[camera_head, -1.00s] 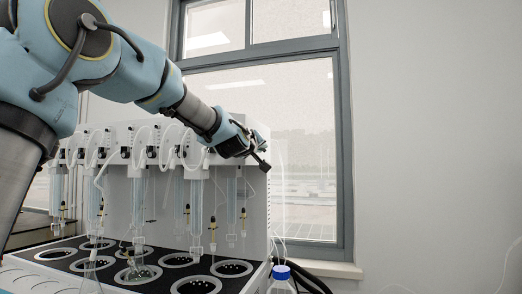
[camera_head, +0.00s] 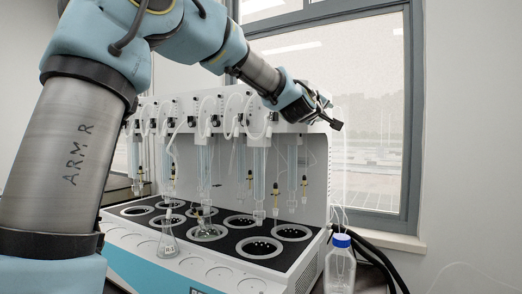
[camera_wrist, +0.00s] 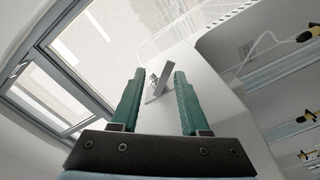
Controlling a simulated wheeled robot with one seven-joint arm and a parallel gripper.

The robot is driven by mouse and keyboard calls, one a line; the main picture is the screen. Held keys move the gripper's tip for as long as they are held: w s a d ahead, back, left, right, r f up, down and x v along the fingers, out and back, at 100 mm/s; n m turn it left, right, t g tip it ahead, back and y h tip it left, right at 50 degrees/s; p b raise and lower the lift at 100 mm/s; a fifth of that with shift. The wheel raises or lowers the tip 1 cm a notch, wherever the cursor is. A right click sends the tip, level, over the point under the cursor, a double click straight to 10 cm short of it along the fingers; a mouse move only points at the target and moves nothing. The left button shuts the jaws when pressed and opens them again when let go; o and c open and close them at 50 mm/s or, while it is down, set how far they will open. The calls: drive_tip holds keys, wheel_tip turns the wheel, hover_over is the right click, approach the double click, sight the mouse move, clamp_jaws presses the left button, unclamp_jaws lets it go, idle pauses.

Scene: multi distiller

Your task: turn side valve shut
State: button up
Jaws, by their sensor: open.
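The side valve (camera_wrist: 156,85) is a small metal fitting with a flat grey lever on the white side panel of the distiller. In the wrist view it shows beyond and between the tips of my gripper (camera_wrist: 159,75), whose green fingers stand open and empty. A gap seems to remain between fingertips and valve; its exact depth I cannot tell. In the head view my gripper (camera_head: 334,116) is at the upper right corner of the distiller (camera_head: 318,175). The valve is not visible there.
A flask (camera_head: 168,240) stands on the front of the distiller. A blue-capped bottle (camera_head: 340,268) and black hoses stand to its right. A window (camera_head: 375,130) is behind. In the wrist view, glassware and yellow-tipped fittings (camera_wrist: 308,34) lie to the right.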

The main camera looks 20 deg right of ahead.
drive_tip(key=b+v, duration=0.6)
drive_tip(key=v, duration=0.3)
drive_tip(key=shift+s, duration=0.35)
drive_tip(key=shift+w+d+f+b, duration=0.1)
drive_tip(key=shift+f+b, duration=0.05)
drive_tip(key=shift+b, duration=0.15)
